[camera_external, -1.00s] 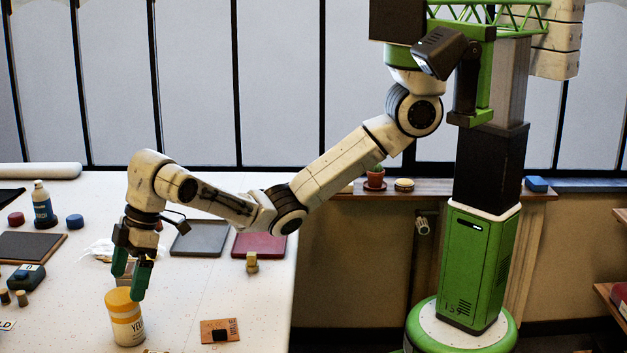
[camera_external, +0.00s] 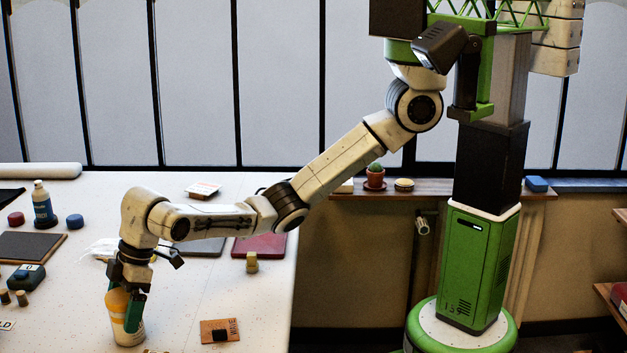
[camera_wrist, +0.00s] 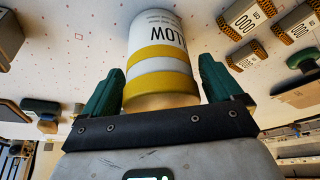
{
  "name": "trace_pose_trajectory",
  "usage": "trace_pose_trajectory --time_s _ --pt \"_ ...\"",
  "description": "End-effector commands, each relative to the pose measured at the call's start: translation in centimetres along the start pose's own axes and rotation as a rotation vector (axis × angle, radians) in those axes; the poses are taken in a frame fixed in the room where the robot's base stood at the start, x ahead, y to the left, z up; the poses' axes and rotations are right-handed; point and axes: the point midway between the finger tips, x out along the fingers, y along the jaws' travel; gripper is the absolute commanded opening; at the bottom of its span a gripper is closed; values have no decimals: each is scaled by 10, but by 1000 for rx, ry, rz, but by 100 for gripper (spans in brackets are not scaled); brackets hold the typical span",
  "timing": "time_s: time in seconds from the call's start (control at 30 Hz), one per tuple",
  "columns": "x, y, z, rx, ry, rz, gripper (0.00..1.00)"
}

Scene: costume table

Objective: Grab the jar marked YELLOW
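The white jar with yellow bands (camera_external: 124,333) stands upright on the table near the front left. In the wrist view the jar (camera_wrist: 160,50) shows lettering ending in "LOW", upside down. My gripper (camera_external: 123,312) points down over the jar, with its green fingers on either side of the jar's upper part. In the wrist view my gripper (camera_wrist: 160,85) has one finger to the left and one to the right of the jar, close to its sides. The fingers are still spread; contact is hard to make out. The lid is partly hidden by my gripper.
On the white table (camera_external: 180,310), a brown card with a black piece (camera_external: 220,330) lies right of the jar. A dark blue box (camera_external: 26,277) and small cylinders (camera_external: 21,298) are to the left. A blue-labelled bottle (camera_external: 43,205) stands farther back.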

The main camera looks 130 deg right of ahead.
Motion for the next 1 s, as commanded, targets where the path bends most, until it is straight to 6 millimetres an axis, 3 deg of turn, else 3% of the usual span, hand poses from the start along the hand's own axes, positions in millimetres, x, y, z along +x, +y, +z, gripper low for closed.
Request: trace_pose_trajectory --time_s 0.07,0.57,1.0 --pt "0 0 0 0 0 0 85" --pt "0 0 0 0 0 0 37" --pt "-9 0 -5 0 4 0 35"
